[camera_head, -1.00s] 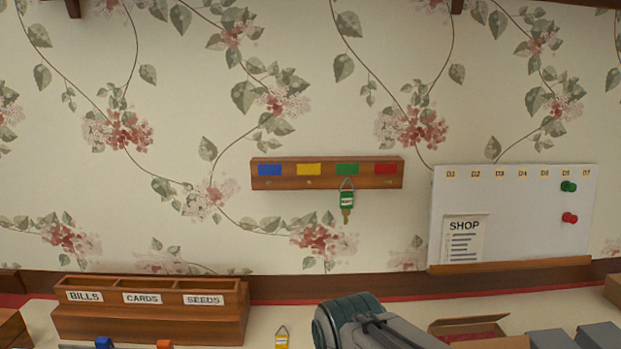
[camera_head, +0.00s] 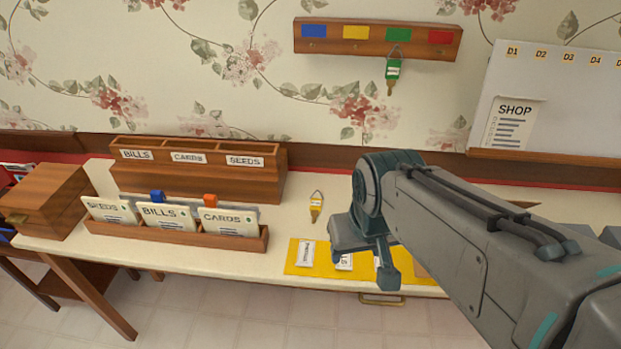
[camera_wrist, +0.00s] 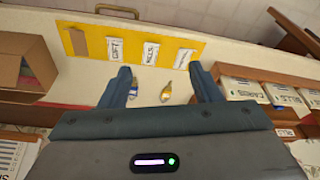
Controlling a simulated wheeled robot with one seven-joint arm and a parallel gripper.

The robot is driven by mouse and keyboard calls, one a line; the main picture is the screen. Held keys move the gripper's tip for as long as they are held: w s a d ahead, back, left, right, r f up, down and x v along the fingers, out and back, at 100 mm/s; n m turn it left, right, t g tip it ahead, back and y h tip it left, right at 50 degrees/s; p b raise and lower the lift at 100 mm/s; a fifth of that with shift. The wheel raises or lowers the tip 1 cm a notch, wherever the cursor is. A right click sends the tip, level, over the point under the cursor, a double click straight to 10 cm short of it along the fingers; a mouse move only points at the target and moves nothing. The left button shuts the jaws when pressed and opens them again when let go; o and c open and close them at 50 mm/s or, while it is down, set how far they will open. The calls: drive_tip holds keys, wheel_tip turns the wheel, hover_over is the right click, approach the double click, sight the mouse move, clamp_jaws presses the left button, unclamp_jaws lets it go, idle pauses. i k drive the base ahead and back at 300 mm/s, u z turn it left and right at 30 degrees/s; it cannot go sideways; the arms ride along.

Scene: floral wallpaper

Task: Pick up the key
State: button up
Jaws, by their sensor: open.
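A key with a yellow tag (camera_head: 316,206) lies on the cream desk, left of my gripper (camera_head: 365,268) in the head view. In the wrist view, this yellow-tagged key (camera_wrist: 166,92) lies between the fingers of my gripper (camera_wrist: 165,82), seen from above. A second small key-like item with a blue part (camera_wrist: 133,88) lies beside the left finger. My arm hides it in the head view. A green-tagged key (camera_head: 393,72) hangs from the wall rack (camera_head: 378,40) under the green label. My gripper is open, holds nothing and points down over the desk.
A yellow mat (camera_head: 292,262) with white packets lies along the desk's front edge. A card tray (camera_head: 190,238) and a labelled wooden organiser (camera_head: 200,185) stand left. An open cardboard box (camera_wrist: 25,65) is on the other side. A whiteboard (camera_head: 550,90) is on the wall.

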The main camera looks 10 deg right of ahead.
sight(316, 204)
drive_tip(key=k, duration=1.3)
drive_tip(key=u, duration=0.7)
drive_tip(key=i, duration=1.25)
drive_tip(key=z, duration=0.6)
drive_tip(key=i, duration=0.65)
drive_tip(key=z, duration=0.65)
